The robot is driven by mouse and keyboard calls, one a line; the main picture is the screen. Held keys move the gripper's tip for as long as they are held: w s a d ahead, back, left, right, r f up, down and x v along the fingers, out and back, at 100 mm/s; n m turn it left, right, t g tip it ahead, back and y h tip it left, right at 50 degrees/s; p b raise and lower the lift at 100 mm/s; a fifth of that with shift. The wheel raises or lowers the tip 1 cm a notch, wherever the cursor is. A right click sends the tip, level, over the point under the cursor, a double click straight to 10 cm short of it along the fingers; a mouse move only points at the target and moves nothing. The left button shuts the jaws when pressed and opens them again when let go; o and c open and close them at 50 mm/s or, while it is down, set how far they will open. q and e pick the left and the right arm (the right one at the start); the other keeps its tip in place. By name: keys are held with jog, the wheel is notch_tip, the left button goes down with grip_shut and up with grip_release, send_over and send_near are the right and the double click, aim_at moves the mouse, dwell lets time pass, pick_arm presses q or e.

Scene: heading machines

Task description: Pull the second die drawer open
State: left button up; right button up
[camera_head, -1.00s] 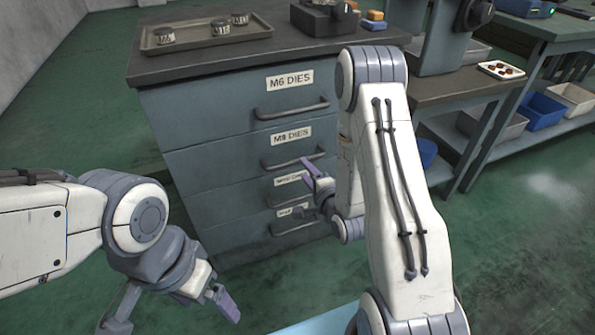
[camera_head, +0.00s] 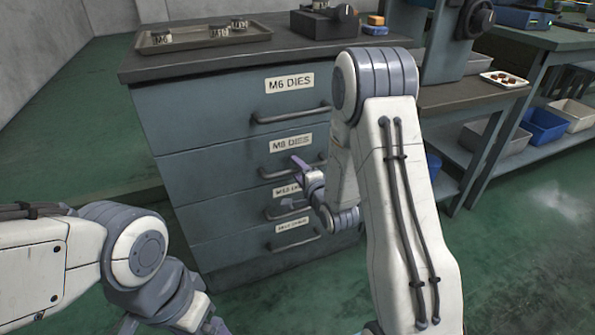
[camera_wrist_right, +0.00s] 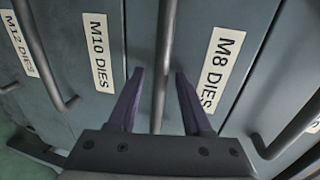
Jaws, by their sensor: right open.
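The second die drawer (camera_head: 215,163), labelled M8 DIES, is shut, flush in the blue-grey cabinet. Its bar handle (camera_head: 270,174) shows below the label. In the right wrist view this handle (camera_wrist_right: 166,50) runs between the two fingers, and the M8 label (camera_wrist_right: 222,68) is to its right. My right gripper (camera_head: 296,183) is open at the handle, a finger on either side; it also shows in the right wrist view (camera_wrist_right: 160,100). I cannot tell whether a finger touches the bar. My left gripper (camera_head: 175,325) is low at the left, fingers apart and mostly cut off by the frame edge.
The M6 drawer (camera_head: 200,110) above and the lower drawers (camera_head: 225,210) look shut. A tray (camera_head: 190,40) with several dies lies on the cabinet top. A workbench (camera_head: 465,98) stands at the right. Green floor (camera_head: 90,150) is clear on the left.

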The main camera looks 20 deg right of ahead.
grip_shut()
dwell(1.3)
